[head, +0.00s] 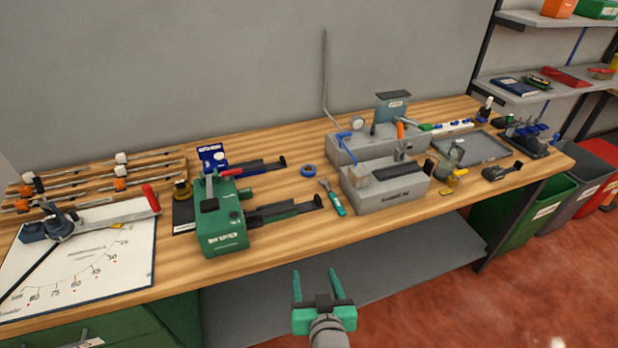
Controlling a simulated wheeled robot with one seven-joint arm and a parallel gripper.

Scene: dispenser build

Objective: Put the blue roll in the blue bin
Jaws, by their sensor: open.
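A small blue ring-shaped roll (308,170) lies flat on the wooden workbench (285,218), between the green dispenser and the grey machine. My gripper (318,284) is open and empty, in front of the bench's front edge. Its two teal fingers point away from me, and the roll is farther back on the bench. I see no bin that is clearly blue.
A green dispenser (222,222) stands left of the roll. Green-handled pliers (332,198) and a grey machine (385,183) are to its right. Green (537,212) and grey (590,178) bins stand beyond the bench's right end. A grey lower shelf (370,270) runs underneath.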

